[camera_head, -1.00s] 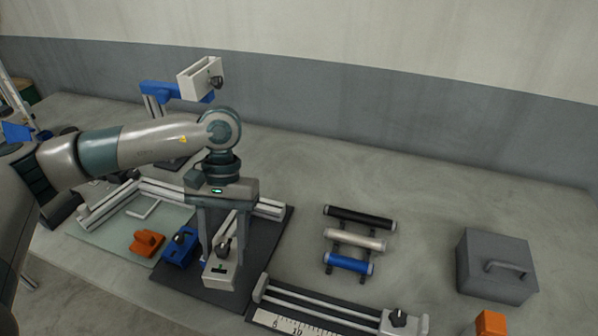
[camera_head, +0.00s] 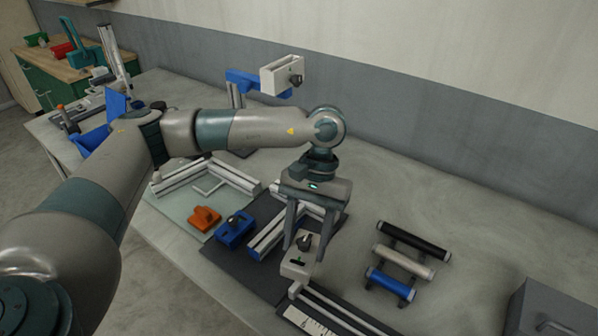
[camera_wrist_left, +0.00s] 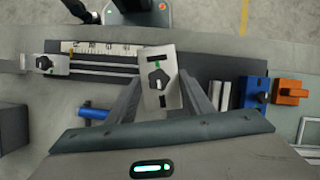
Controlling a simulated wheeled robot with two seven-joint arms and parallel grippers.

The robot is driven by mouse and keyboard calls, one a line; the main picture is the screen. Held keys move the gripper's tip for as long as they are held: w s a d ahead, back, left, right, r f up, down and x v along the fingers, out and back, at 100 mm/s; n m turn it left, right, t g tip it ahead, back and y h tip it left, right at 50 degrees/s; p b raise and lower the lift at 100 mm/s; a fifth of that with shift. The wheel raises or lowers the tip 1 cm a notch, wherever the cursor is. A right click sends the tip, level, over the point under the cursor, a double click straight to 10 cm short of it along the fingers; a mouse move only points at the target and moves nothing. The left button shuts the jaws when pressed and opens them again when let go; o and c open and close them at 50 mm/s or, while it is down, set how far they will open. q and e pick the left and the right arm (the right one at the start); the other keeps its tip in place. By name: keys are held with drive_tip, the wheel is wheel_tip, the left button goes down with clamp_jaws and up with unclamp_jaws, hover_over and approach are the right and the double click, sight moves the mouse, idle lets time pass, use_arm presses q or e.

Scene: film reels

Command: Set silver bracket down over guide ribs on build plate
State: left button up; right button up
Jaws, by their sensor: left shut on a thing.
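My left gripper (camera_head: 302,240) points down in the head view, shut on a silver bracket (camera_head: 297,264) with a black knob. The bracket (camera_wrist_left: 160,80) also shows between the fingers in the wrist view, slightly tilted there. In the head view it appears over the left end of a pair of long light ribs (camera_head: 325,305) beside a ruler strip (camera_head: 304,320). A dark plate (camera_head: 225,262) lies to the left. I cannot tell whether the bracket touches the ribs. My right gripper is not in view.
A blue block (camera_head: 235,230) and an orange block (camera_head: 204,217) sit left of the gripper. Black, white and blue rollers (camera_head: 392,284) lie to the right. A grey box (camera_head: 550,310) stands at the right edge. A blue stand (camera_head: 245,79) rises behind the arm.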

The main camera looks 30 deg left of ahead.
use_arm(q)
drive_tip(key=shift+w+d+n, duration=0.15)
drive_tip(key=shift+w+n, duration=0.3)
drive_tip(key=shift+n, duration=0.15)
drive_tip(key=w+a+n+t+h+p, duration=0.1)
drive_tip(key=w+n+t+h+p, duration=0.35)
drive_tip(key=w+n, duration=0.9)
drive_tip(key=w+a+f+n+t+y+p, duration=0.1)
drive_tip(key=w+a+n+t+y+p, duration=0.3)
drive_tip(key=a+n, duration=0.7)
drive_tip(key=w+n, duration=0.1)
drive_tip(key=n, duration=0.6)
drive_tip(key=shift+n+t, duration=0.35)
drive_tip(key=shift+f, duration=0.15)
